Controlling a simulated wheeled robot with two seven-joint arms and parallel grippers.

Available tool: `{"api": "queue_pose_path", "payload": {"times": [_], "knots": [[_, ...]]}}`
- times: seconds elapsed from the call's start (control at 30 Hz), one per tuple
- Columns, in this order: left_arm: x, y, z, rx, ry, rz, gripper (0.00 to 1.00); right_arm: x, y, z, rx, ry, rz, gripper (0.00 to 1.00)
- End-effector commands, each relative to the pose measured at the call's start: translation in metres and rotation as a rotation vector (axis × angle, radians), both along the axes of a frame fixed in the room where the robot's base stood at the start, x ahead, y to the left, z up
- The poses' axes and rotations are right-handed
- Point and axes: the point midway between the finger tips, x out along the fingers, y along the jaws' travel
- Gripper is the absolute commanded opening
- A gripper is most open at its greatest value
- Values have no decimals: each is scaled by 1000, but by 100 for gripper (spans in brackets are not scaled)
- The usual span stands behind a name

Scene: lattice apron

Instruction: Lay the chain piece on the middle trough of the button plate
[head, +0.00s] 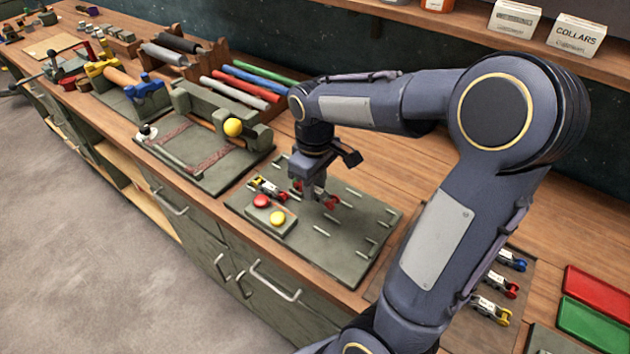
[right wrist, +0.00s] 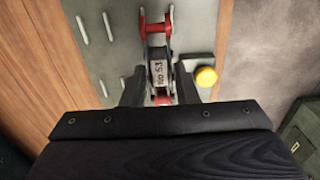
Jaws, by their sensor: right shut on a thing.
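The button plate (head: 345,250) is a grey-green board on the bench with short metal pins in rows. Its box carries a red button (head: 261,201) and a yellow button (head: 278,218). My right gripper (head: 314,194) is over the plate, shut on a chain piece with red ends (head: 330,202). In the right wrist view the held chain piece (right wrist: 158,65) lies lengthwise between the fingers, its printed label facing up. I cannot tell whether it touches the plate. Another chain piece with a yellow end (head: 266,188) lies at the plate's left. My left gripper is not in view.
More chain pieces (head: 500,283) with blue, red and yellow ends lie right of my arm. A red tray (head: 597,290) and a green tray (head: 594,322) are further right. A fixture with a yellow ball (head: 233,127) stands left of the plate. Coloured rods lie behind.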

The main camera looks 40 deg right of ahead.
Motion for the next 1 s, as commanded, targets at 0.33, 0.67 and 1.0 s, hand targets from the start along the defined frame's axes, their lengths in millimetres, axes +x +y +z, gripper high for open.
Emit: {"api": "queue_pose_path", "payload": {"times": [0.33,0.67,1.0], "knots": [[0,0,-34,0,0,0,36,0,0,-39,0,1,0,0],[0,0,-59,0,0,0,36,0,0,-71,0,1,0,0],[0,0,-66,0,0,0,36,0,0,-82,-1,0,0,0]]}}
